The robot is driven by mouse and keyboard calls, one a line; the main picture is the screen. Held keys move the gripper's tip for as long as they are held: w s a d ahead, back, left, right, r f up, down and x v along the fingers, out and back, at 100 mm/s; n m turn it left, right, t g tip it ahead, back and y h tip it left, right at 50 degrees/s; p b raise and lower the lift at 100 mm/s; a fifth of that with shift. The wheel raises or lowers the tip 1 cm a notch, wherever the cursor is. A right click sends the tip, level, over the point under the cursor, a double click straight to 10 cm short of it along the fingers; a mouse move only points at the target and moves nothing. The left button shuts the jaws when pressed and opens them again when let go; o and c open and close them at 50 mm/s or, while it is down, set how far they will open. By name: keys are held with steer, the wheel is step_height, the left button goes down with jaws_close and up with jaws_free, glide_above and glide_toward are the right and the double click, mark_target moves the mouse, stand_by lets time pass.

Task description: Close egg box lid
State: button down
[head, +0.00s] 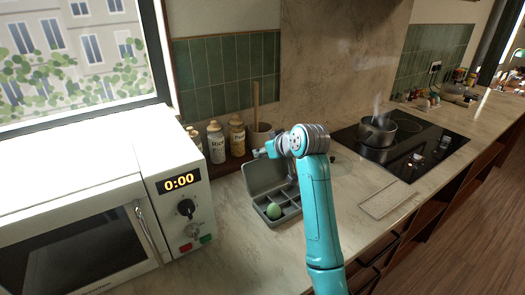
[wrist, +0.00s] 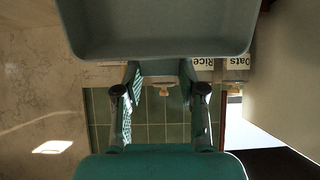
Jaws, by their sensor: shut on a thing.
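The grey egg box (head: 291,219) stands on the counter between the microwave and the hob. Its lid (head: 260,178) is raised, tilted up at the back of the box. One green egg (head: 274,211) sits in a front compartment; the other visible compartments look empty. My gripper (head: 263,153) is at the lid's upper edge, partly hidden by my wrist. In the wrist view the lid (wrist: 155,35) fills the top, and my gripper (wrist: 160,88) is shut on its edge. My arm hides the box's right side in the head view.
A white microwave (head: 100,215) stands close on the left. Condiment bottles (head: 216,142) and a utensil pot (head: 261,136) are behind the box. A steaming pot (head: 377,132) is on the hob (head: 420,150) at right. A light board (head: 387,199) lies right of my arm.

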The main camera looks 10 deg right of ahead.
steer(key=s+d+f+t+y, duration=0.1)
steer(key=s+d+t, duration=0.1)
steer(key=s, duration=0.5)
steer(key=s+d+f+t+y, duration=0.1)
steer(key=s+d+f+t, duration=0.1)
steer(key=s+t, duration=0.3)
steer(key=shift+s+d+f, duration=0.25)
steer(key=shift+s, duration=0.6)
steer(key=shift+s+f, duration=0.1)
steer(key=shift+f, duration=0.05)
steer(key=c, duration=0.6)
jaws_free()
steer(key=shift+c, duration=0.2)
steer(key=v, duration=1.2)
steer(key=shift+d, duration=0.1)
